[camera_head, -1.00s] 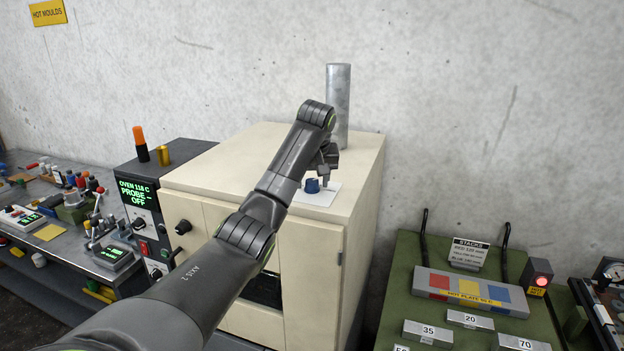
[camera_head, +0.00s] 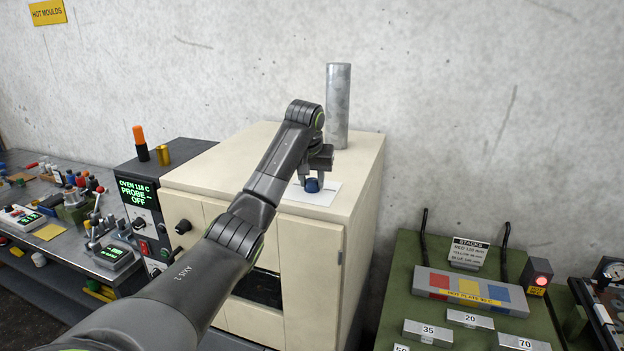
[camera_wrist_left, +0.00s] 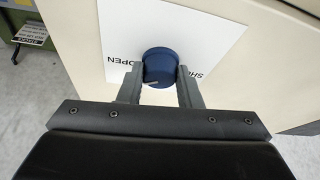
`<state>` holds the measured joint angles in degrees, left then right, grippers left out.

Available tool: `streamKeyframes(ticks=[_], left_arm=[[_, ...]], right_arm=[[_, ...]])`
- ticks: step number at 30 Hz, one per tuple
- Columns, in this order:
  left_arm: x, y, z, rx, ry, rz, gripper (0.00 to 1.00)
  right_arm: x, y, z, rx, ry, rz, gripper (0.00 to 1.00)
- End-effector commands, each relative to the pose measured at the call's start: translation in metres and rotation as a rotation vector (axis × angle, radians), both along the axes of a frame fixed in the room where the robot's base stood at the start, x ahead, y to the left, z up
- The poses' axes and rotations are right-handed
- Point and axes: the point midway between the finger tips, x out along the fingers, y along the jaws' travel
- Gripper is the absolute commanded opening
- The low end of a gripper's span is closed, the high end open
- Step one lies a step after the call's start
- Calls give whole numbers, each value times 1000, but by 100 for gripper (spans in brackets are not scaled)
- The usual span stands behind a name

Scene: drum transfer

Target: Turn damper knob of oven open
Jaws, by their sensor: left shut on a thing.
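The blue damper knob (camera_head: 312,186) sits on a white plate (camera_head: 325,197) on top of the cream oven (camera_head: 312,257). In the left wrist view the knob (camera_wrist_left: 160,66) has a pale pointer line on its side facing the gripper. The plate reads OPEN to the left of the knob and a partly hidden word starting SH to the right. My left gripper (camera_wrist_left: 160,84) is shut on the knob, one finger on each side. In the head view the left gripper (camera_head: 312,178) comes down on the knob from above. My right gripper is not in view.
A grey metal flue pipe (camera_head: 338,105) stands behind the knob on the oven top. The oven's dark control box (camera_head: 135,195) with a green display is at its left. A green bench (camera_head: 400,305) with a hot plate stands at right.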

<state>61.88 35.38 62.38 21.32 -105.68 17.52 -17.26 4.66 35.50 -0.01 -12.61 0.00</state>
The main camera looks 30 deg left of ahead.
Motion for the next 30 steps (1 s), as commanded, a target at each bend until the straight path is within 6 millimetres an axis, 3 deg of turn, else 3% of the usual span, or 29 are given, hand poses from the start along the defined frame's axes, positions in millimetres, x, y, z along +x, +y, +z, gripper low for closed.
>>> streamKeyframes(ticks=[12, 29, 30], left_arm=[[0, 2, 0, 0, -1, -211, 9], [0, 2, 0, 1, -2, -247, 9], [0, 2, 0, 1, -2, -246, 35]], right_arm=[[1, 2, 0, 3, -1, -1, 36], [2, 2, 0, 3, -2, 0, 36], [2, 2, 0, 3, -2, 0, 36]])
